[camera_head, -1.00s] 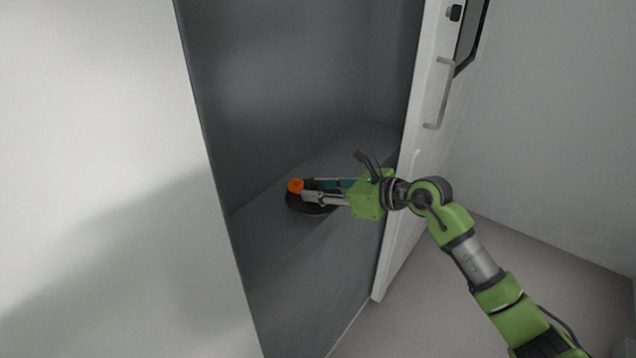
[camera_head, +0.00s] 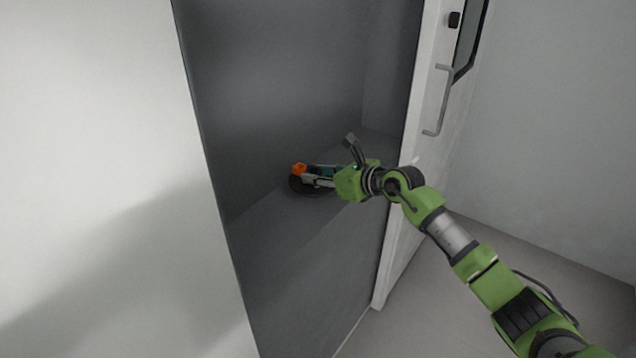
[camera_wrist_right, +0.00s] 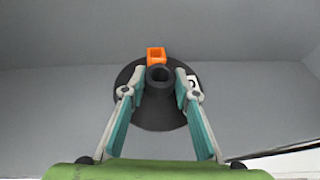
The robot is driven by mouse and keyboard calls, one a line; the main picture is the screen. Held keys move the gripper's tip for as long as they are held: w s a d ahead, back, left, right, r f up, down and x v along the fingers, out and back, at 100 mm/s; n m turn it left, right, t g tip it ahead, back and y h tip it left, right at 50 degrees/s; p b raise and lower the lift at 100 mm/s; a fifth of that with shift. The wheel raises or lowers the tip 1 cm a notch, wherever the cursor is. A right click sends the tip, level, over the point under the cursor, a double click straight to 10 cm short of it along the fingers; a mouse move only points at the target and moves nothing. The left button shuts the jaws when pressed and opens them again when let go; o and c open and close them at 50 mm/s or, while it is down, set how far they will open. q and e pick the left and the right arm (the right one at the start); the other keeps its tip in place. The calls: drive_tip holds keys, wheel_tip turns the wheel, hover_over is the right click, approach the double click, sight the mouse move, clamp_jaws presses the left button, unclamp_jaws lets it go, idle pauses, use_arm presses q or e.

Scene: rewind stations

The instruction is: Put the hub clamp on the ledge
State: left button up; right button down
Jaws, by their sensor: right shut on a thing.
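The hub clamp (camera_head: 297,186) is a round black disc with a raised black hub and an orange block on its far side. It is inside the cabinet, over or on the grey ledge (camera_head: 290,222); I cannot tell whether it touches the surface. My right gripper (camera_head: 314,178) reaches in from the right and is shut on the hub. In the right wrist view the fingers (camera_wrist_right: 160,84) stand on either side of the hub, above the disc (camera_wrist_right: 153,116), with the orange block (camera_wrist_right: 156,54) beyond. My left gripper is out of view.
A white door (camera_head: 398,240) with a metal handle (camera_head: 442,100) stands open right of the cabinet, close to my right arm. A pale panel (camera_head: 100,150) borders the opening on the left. The ledge in front of the clamp is bare.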

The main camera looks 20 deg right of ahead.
wheel_tip(320, 180, down, 3)
drive_tip(key=shift+r, duration=0.2)
drive_tip(key=shift+f, duration=0.15)
drive_tip(key=c, duration=1.6)
unclamp_jaws()
drive_tip(key=shift+s, duration=0.1)
drive_tip(key=b+v, duration=0.1)
drive_tip(key=v, duration=1.1)
